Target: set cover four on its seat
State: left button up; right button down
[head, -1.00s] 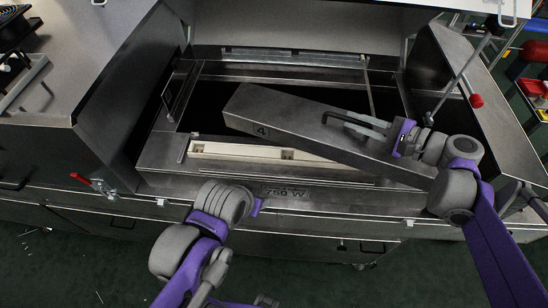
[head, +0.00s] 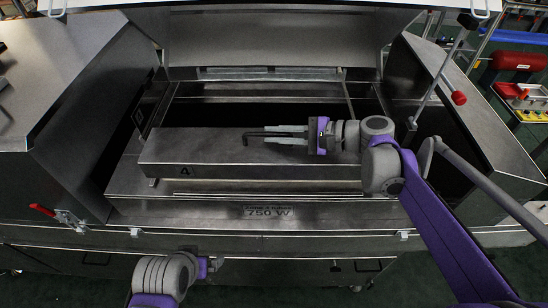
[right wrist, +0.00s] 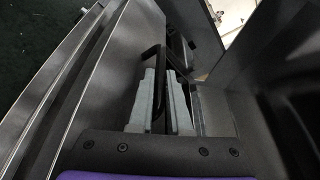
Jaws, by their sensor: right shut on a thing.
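Cover four (head: 190,170) is a long grey metal box-shaped lid marked 4. In the head view it lies along the front of the dryer opening, about parallel to the front edge. Whether it rests fully on its seat I cannot tell. My right gripper (head: 270,136) is shut on the dark bar handle (head: 252,135) on its top. The right wrist view shows the handle (right wrist: 151,60) between the grey fingers (right wrist: 165,95). My left gripper (head: 207,267) is low at the front left, away from the cover; its fingers are not clear.
The dark opening (head: 230,114) lies behind the cover. The raised hood (head: 270,40) stands at the back. The front ledge with the 750 W plate (head: 268,212) is clear.

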aim_at(276, 152)
jog(key=shift+f, duration=2.65)
jog(key=shift+f+b, duration=0.3)
jog(key=shift+b, duration=0.05)
jog(key=c, duration=1.3)
grip_release()
jog(key=shift+f, duration=0.15)
jog(key=o, duration=0.4)
jog(key=shift+o, duration=0.2)
